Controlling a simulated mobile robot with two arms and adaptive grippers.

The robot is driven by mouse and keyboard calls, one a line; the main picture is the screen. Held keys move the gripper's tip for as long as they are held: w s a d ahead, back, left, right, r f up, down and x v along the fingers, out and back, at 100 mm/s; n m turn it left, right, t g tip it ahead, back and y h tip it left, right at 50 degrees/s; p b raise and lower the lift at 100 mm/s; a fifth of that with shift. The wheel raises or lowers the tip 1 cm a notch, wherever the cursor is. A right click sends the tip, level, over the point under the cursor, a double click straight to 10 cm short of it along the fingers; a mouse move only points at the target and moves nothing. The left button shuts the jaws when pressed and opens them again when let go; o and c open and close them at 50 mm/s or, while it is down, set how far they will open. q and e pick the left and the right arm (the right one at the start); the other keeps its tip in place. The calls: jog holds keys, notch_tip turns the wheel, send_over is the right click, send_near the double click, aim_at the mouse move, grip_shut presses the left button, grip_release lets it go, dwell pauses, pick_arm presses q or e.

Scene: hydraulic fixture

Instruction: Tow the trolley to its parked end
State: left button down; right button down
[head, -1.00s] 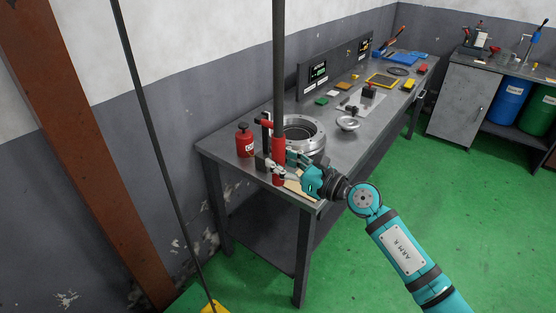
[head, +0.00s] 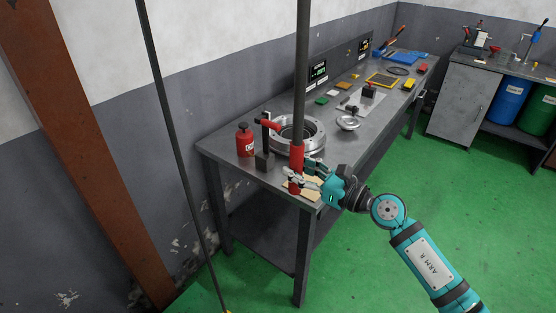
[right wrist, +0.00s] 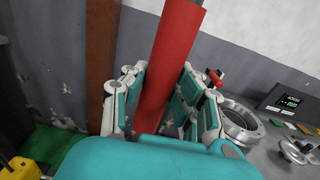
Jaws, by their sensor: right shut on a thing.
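My right gripper (head: 303,178) is shut on the red grip (head: 297,157) at the lower end of a long grey pole (head: 302,75). The pole comes down from above the head view, in front of the workbench's near end. In the right wrist view the red grip (right wrist: 170,60) runs between the fingers of my right gripper (right wrist: 158,100). The pole's upper end is out of view, and I cannot make out a trolley body. My left gripper is not in view.
A dark thin line (head: 172,125) hangs at the left. A brown beam (head: 85,150) stands by the wall. Green floor (head: 385,165) is clear at the right.

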jog(key=shift+v, duration=1.35)
jog(key=c, duration=1)
grip_release()
jog(key=shift+s+d, duration=0.1)
jog(key=shift+d, duration=0.1)
jog(key=shift+o, duration=0.2)
